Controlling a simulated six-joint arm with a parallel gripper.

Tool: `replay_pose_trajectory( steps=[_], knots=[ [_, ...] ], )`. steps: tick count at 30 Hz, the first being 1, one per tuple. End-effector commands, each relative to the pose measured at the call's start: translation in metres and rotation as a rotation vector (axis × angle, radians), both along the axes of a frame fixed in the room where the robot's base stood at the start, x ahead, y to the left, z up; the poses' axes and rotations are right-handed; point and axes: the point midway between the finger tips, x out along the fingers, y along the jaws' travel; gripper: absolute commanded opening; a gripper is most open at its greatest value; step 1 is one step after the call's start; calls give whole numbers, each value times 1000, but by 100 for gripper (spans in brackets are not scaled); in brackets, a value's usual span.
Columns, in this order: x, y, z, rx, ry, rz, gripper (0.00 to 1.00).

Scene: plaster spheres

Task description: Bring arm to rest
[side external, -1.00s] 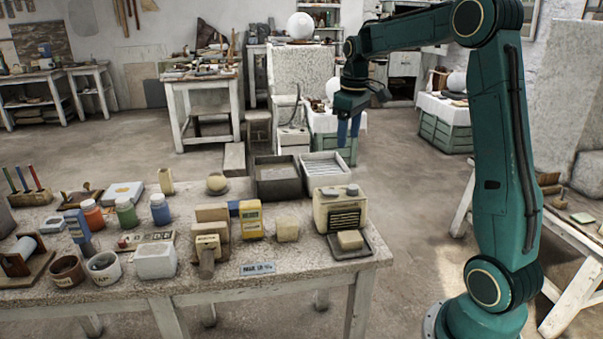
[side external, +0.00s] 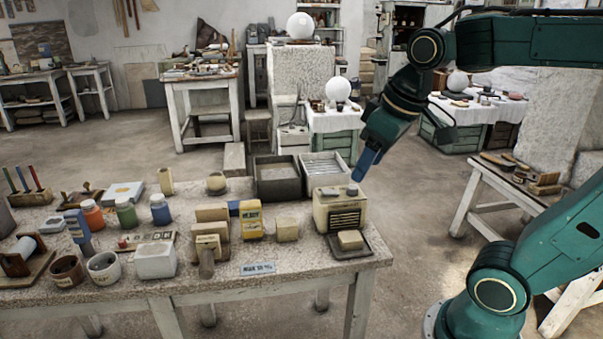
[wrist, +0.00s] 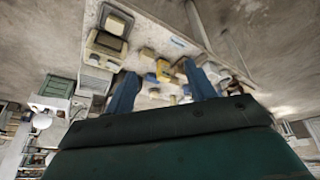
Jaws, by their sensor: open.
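My gripper (side external: 367,163) hangs tilted at the back right of the long worktable (side external: 230,287), just right of the two trays and above the cream radio-like box (side external: 339,208). In the wrist view its two blue fingers (wrist: 160,95) stand apart with nothing between them, so it is open and empty. The table's objects show beyond the fingers in that view. From the side the two fingers overlap.
A dark tray (side external: 278,183) and a white tray (side external: 325,166) stand at the table's back right. Jars, blocks and boxes crowd the tabletop. A low bench (side external: 505,195) stands at right. A white sphere (side external: 338,89) rests on a stand behind. Open floor lies between table and bench.

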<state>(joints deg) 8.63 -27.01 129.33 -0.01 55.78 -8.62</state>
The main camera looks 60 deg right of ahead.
Motion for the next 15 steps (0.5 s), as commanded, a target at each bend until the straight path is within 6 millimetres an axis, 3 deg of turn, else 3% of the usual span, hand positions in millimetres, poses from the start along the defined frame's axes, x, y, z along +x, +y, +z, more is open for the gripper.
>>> replay_pose_trajectory(
  steps=[6,15],
  knots=[
    [-39,24,-15,27,-70,12,55],
    [-63,37,-31,54,-113,14,55]
  ],
)
